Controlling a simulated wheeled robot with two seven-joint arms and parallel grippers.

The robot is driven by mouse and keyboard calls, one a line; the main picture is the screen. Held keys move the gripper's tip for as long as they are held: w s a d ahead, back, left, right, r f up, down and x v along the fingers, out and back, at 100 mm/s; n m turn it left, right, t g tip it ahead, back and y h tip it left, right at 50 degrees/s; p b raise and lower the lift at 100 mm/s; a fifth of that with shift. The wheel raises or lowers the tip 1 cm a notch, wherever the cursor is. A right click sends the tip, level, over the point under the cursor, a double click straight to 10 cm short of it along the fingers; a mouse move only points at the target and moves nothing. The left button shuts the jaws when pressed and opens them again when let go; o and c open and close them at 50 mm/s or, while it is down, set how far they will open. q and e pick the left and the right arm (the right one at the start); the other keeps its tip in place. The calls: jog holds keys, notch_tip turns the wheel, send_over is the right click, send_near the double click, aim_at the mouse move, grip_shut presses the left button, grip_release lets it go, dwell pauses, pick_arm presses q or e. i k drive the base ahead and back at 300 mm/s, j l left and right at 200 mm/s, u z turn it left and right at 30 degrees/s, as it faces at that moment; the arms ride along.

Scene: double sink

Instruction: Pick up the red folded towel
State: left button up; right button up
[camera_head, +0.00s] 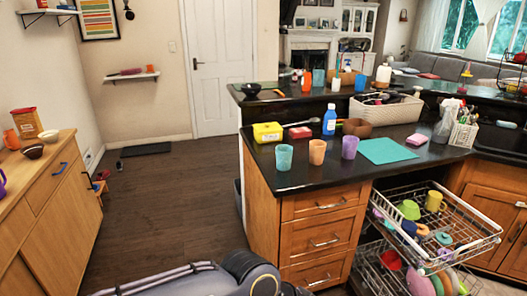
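No item in the head view is plainly a red folded towel. Another reddish flat item (131,71) sits on the wall shelf at the left. A red flat patch (428,76) shows far back by the sofa. They are too small to tell which is folded cloth. Neither of my grippers is in view.
The black counter (290,183) also holds cups, a blue bottle (329,120), a yellow box (267,132), a teal mat (386,151) and a woven basket (386,110). Pulled-out dish racks (470,240) block the front right. The wooden floor (160,205) at left is open.

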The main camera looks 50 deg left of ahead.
aim_at(301, 133)
jog(key=u, duration=1.45)
